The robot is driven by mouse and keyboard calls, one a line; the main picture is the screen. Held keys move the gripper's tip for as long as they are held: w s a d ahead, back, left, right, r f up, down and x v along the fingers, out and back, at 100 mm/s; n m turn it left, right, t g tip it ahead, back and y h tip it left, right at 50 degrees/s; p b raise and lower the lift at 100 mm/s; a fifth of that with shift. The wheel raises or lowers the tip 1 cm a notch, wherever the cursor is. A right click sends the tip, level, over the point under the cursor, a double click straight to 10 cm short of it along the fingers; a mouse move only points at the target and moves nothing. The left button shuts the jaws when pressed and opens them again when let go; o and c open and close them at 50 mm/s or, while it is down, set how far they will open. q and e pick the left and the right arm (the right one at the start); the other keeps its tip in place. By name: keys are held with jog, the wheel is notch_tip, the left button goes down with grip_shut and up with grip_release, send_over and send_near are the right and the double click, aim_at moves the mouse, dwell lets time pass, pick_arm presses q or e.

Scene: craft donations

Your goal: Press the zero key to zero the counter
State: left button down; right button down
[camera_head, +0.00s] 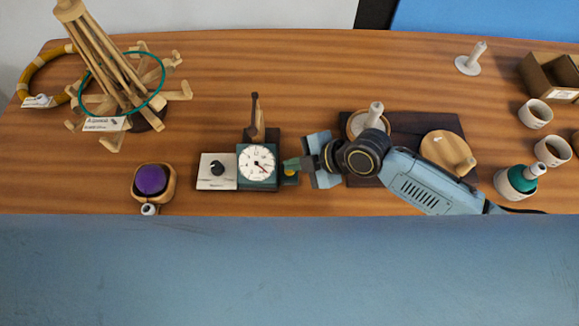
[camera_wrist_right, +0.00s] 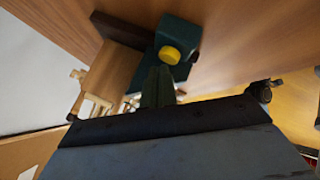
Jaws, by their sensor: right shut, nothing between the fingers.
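The counter (camera_head: 257,166) is a dark green box with a white round dial, on the wooden table left of my right gripper. Its yellow key (camera_head: 290,173) shows beside the box on the right, partly covered by my fingers. In the right wrist view the yellow key (camera_wrist_right: 170,55) is round and sits on a dark green block (camera_wrist_right: 185,33). My right gripper (camera_head: 290,165) is shut and empty, its tips close to the key. Its fingers also show in the wrist view (camera_wrist_right: 157,85), just below the key. I cannot tell whether they touch it. My left gripper is not in view.
A white box with a black knob (camera_head: 217,171) adjoins the counter on the left. A purple ball in a wooden holder (camera_head: 151,180) and a wooden yarn winder (camera_head: 120,88) stand further left. A dark board (camera_head: 425,121) with round wooden pieces lies behind my right arm. Several cups stand at right.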

jog(key=shift+f+b, duration=0.4)
jog(key=shift+f, duration=0.1)
dwell(0.4)
jog(key=shift+r, duration=0.15)
jog(key=shift+r+p, duration=0.75)
notch_tip(320, 180, up, 5)
jog(key=p, duration=0.4)
jog(key=shift+r, duration=0.1)
dwell(0.7)
